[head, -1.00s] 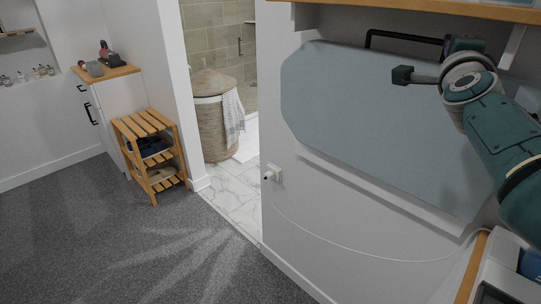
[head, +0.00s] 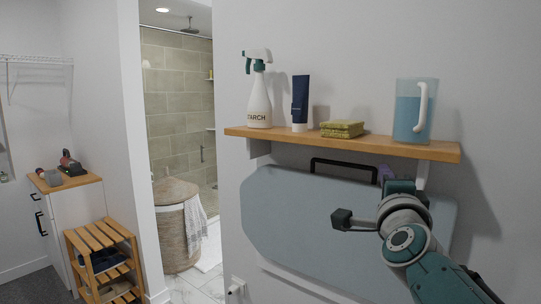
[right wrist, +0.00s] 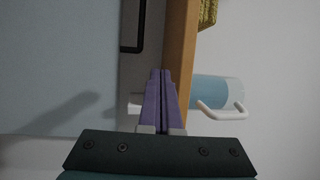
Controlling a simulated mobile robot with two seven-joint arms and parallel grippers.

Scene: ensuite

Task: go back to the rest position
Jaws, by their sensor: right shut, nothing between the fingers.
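My right gripper (head: 385,173) is raised in front of the wall, just under the right part of the wooden shelf, with its arm coming in from the lower right. Its purple fingers (right wrist: 160,90) are pressed together in the right wrist view and hold nothing. The fingers point towards the wall, beside the shelf's edge; I cannot tell the exact gap. My left gripper is in neither view.
The wooden shelf (head: 350,145) carries a spray bottle (head: 259,100), a dark blue tube (head: 300,105), green cloths or sponges (head: 342,129) and a water jug (head: 410,110). Below hangs a blue-grey board (head: 300,215) with a black handle (head: 345,163). A doorway opens left, beside a slatted rack (head: 100,238).

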